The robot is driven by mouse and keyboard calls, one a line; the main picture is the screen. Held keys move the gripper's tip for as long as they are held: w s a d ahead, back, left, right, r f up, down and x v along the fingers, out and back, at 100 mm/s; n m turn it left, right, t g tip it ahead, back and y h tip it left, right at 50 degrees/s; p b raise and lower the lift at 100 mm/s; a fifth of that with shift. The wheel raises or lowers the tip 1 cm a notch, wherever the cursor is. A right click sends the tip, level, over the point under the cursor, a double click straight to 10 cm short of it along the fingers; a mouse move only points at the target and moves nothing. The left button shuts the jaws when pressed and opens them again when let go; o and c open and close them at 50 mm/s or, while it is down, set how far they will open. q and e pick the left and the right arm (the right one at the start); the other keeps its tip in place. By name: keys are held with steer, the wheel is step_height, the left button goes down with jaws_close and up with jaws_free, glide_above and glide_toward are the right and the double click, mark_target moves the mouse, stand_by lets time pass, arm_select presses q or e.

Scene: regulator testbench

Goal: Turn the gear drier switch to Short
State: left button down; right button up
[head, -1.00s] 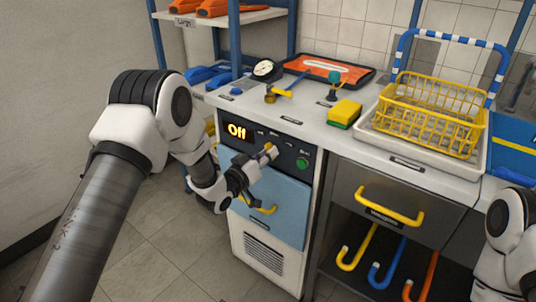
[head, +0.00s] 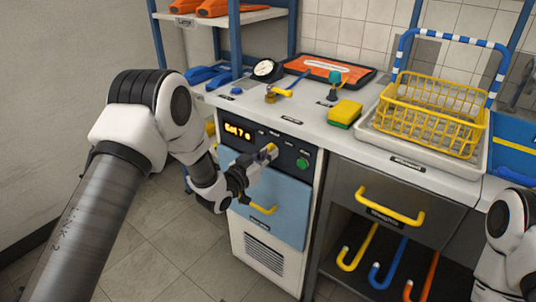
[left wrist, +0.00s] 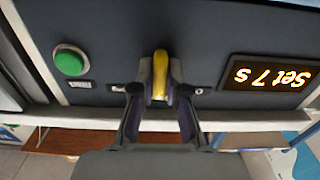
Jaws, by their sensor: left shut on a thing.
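The drier's dark control panel (head: 290,140) is on the front of the cabinet under the left of the counter. Its display (head: 238,132) is lit in orange; in the left wrist view the display (left wrist: 271,77) shows upside down and reads "Set 7 s". The yellow switch knob (left wrist: 160,68) stands between the fingers of my left gripper (left wrist: 160,98), which is shut on it. In the head view my left gripper (head: 264,156) reaches the knob from the left. The small labels around the knob are too small to read. My right gripper is out of view.
A green button (head: 302,163) is right of the knob. A yellow handle (head: 262,208) is on the blue door (head: 283,200) below. The counter above holds a gauge (head: 266,69), a sponge (head: 345,113) and a yellow wire basket (head: 430,118).

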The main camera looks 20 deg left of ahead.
arm_select(q)
steer(key=c, duration=1.2)
jaws_free()
steer(key=shift+s, duration=0.1)
steer(key=v, duration=1.1)
steer(key=shift+s+a, duration=0.15)
steer(key=shift+s, duration=0.25)
